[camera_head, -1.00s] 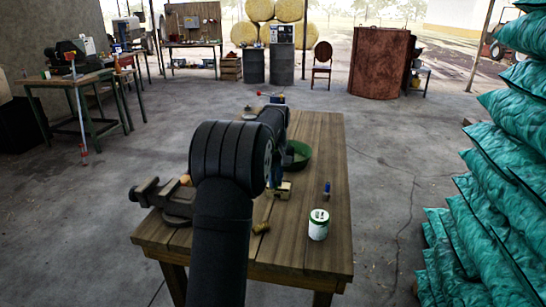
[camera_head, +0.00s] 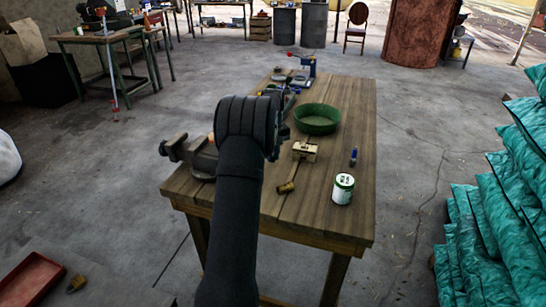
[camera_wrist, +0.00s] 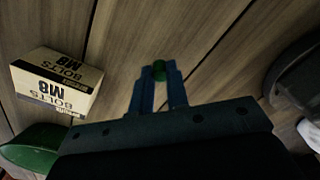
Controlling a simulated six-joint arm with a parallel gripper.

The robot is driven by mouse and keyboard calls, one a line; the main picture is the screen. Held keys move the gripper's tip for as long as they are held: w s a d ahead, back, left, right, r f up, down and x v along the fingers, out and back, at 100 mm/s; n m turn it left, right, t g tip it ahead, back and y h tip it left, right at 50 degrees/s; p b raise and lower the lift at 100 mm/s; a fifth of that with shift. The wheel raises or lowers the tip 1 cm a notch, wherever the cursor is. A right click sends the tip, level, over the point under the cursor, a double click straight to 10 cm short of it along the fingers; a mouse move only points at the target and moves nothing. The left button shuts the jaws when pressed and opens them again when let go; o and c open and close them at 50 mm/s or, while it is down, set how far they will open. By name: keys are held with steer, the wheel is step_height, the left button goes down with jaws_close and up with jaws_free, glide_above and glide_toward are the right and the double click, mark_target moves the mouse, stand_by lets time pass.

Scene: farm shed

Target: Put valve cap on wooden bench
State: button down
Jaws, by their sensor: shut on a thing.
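In the head view the wooden bench (camera_head: 322,215) stands in the middle, and my arm hides the gripper and the cap.
On the bench are a bolts box (camera_head: 305,152), green bowl (camera_head: 317,119), white-green can (camera_head: 343,190), brass fitting (camera_head: 286,187), small blue item (camera_head: 353,156) and vise (camera_head: 190,153). The right rear of the top is clear. Teal sacks (camera_head: 500,225) are stacked right.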

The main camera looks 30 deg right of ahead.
steer(key=shift+f, duration=0.6)
steer(key=shift+f, duration=0.1)
steer(key=c, duration=1.4)
jaws_free()
step_height(320, 180, up, 12)
step_height(320, 180, down, 12)
steer(key=shift+r, duration=2)
